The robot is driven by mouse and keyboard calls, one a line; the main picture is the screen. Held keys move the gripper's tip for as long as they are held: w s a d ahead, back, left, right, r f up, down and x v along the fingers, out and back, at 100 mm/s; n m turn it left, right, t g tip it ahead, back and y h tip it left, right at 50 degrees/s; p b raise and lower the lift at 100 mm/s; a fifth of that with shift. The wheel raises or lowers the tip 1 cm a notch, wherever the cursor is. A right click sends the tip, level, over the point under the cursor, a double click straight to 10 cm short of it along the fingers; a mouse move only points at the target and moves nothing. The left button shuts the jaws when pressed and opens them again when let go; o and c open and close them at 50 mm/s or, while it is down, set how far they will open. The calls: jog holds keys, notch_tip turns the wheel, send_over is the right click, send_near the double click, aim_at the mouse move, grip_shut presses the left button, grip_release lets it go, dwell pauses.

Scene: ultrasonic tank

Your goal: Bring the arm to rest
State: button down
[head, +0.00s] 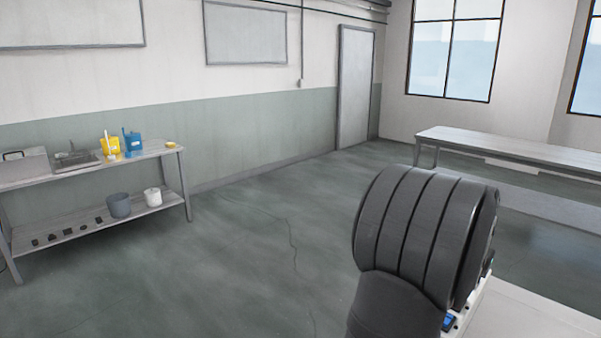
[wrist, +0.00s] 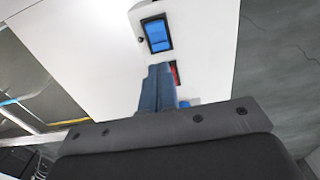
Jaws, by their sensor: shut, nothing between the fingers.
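My gripper (wrist: 159,72) shows in the wrist view with its fingers together and nothing held between them. In the head view a large dark ribbed part of my arm fills the lower right. The gripper itself does not show in the head view.
A workbench (head: 95,169) stands at the left, with a tank, yellow and blue containers on top and buckets on its lower shelf. A long bare table (head: 510,146) stands at the right by the windows. The floor between them is open.

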dwell(0.4)
notch_tip(320, 180, down, 7)
jog(key=shift+r, duration=0.15)
jog(key=shift+r, duration=0.1)
dwell(0.4)
